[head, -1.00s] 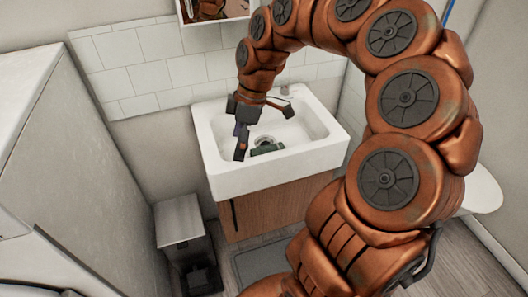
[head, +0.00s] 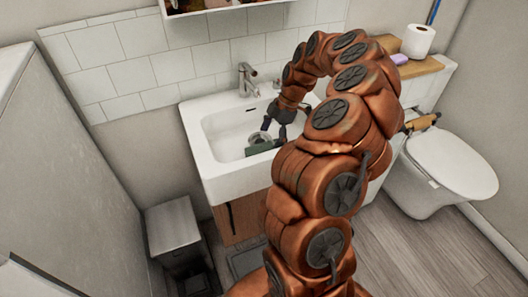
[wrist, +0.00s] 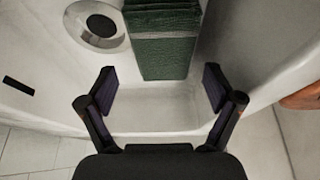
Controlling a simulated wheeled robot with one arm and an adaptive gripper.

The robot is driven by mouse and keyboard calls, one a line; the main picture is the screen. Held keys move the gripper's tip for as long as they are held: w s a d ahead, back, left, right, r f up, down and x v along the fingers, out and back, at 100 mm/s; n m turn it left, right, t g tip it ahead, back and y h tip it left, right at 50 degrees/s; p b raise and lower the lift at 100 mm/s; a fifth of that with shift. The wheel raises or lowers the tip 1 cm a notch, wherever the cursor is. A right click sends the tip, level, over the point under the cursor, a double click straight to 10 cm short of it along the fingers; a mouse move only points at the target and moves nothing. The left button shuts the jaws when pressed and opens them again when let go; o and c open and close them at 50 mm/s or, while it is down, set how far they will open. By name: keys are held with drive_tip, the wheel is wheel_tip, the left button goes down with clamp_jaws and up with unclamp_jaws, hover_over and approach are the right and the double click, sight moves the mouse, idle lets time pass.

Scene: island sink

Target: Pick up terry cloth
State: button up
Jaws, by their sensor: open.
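The terry cloth (wrist: 163,50) is a dark green folded cloth with a paler band. It lies in the white sink basin, beside the drain. In the head view the cloth (head: 262,147) shows only in part, next to my gripper (head: 275,128). In the wrist view my gripper (wrist: 160,92) is open, with its two fingers apart and nothing between the tips. The cloth lies ahead of the fingertips, roughly centred between them in the picture. My arm hides the right part of the sink in the head view.
The sink (head: 200,145) has a raised rim around the basin. The drain (wrist: 98,26) is left of the cloth in the wrist view. A faucet (head: 246,78) stands at the back. A bin (head: 172,228) is at lower left, a toilet (head: 445,175) at right.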

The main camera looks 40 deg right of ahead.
sight(265, 149)
drive_tip(key=shift+p+x, duration=0.8)
drive_tip(key=shift+x, duration=1.95)
drive_tip(key=shift+s+a+r, duration=0.1)
drive_tip(key=shift+s, duration=0.05)
drive_tip(key=c, duration=1)
